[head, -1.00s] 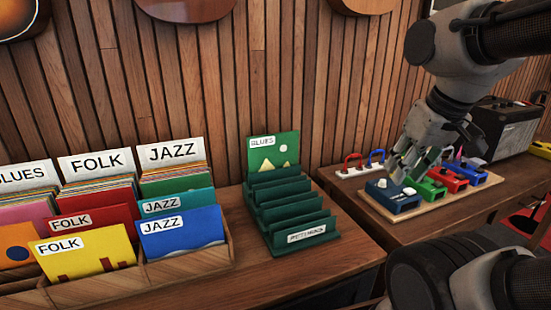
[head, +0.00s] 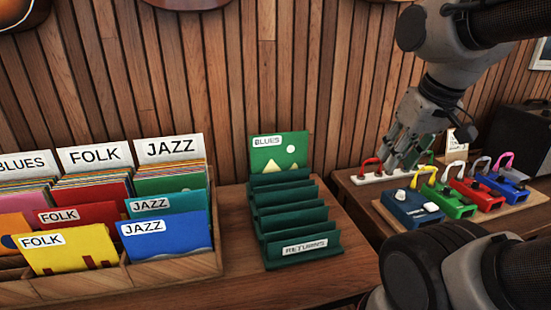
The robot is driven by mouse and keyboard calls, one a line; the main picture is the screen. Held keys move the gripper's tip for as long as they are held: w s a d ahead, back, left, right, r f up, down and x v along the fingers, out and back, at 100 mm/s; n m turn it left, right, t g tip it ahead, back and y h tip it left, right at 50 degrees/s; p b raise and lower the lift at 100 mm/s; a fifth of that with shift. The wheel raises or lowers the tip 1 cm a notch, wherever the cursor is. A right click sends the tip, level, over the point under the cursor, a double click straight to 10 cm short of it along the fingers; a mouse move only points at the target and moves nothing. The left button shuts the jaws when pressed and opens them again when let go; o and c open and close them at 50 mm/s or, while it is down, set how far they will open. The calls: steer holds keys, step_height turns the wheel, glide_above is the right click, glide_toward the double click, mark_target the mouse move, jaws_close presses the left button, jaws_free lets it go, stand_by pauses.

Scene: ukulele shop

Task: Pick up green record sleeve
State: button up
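A green record sleeve (head: 280,154) with a BLUES label, a white dot and pale yellow peaks stands upright in the rear slot of a dark green slotted rack (head: 306,257). Its lower part is hidden by the rack. The rack's front label seems to read RETURNS, and its other slots look empty. My gripper (head: 394,158) is to the right of the sleeve, apart from it, above the right-hand table. Its fingers point down and look empty, but their spread is hard to make out.
A wooden bin (head: 180,272) of upright sleeves stands left of the rack, with another green sleeve (head: 170,184) behind a teal one. On the right table are several colored pedals (head: 412,208) on a board and a white strip (head: 365,179). A slatted wall stands behind.

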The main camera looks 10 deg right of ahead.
steer(key=m+g, duration=0.4)
steer(key=m, duration=1.4)
glide_above(280, 147)
step_height(280, 147, down, 4)
steer(key=shift+w+d+f, duration=0.1)
steer(key=shift+d+f, duration=0.05)
steer(key=shift+f, duration=0.1)
steer(key=f, duration=0.7)
steer(key=shift+a+f, duration=0.2)
steer(key=shift+f, duration=0.1)
steer(key=shift+c, duration=0.3)
jaws_close()
